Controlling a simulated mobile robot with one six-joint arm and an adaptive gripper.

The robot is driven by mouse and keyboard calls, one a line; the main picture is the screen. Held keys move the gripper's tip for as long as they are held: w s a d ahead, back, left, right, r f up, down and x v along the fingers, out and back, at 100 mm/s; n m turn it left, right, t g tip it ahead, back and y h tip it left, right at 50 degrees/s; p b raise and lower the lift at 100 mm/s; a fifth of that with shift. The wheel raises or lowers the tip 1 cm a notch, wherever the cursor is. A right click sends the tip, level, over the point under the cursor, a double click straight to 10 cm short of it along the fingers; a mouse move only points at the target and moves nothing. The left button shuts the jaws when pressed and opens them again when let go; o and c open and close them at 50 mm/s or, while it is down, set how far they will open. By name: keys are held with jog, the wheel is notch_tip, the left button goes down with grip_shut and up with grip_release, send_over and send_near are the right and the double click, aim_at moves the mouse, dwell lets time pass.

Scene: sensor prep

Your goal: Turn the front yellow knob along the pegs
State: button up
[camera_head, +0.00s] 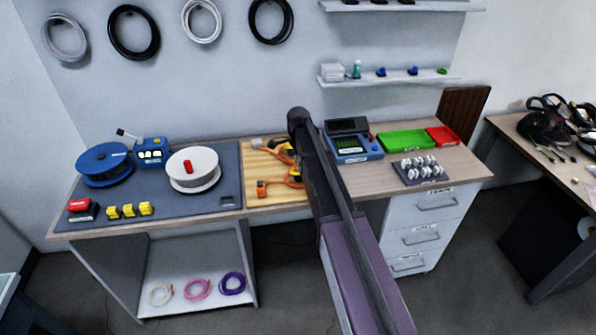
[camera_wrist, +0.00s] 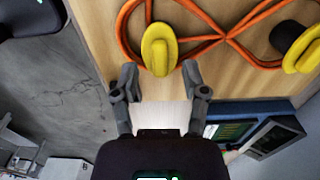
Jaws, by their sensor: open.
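The front yellow knob (camera_wrist: 160,50) is an oval with a raised ridge running up and down the wrist picture. It sits on the wooden board among loops of orange cable (camera_wrist: 232,44). My gripper (camera_wrist: 160,72) is open, with one finger to each side of the knob's near end; I cannot tell whether either touches it. A second yellow knob (camera_wrist: 302,52) lies further right, beside a black round part (camera_wrist: 287,37). No pegs can be made out clearly. In the head view my arm hides my gripper and most of this area.
In the head view, a blue device (camera_head: 352,147), a green tray (camera_head: 405,141) and a grey rack (camera_head: 422,170) stand right of my arm. Spools and small yellow blocks (camera_head: 130,210) lie on the dark mat (camera_head: 215,160) at left. Bare wood (camera_head: 278,197) shows near the front edge.

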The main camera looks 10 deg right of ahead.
jog(key=shift+f+b, duration=0.45)
jog(key=shift+f, duration=0.25)
grip_shut()
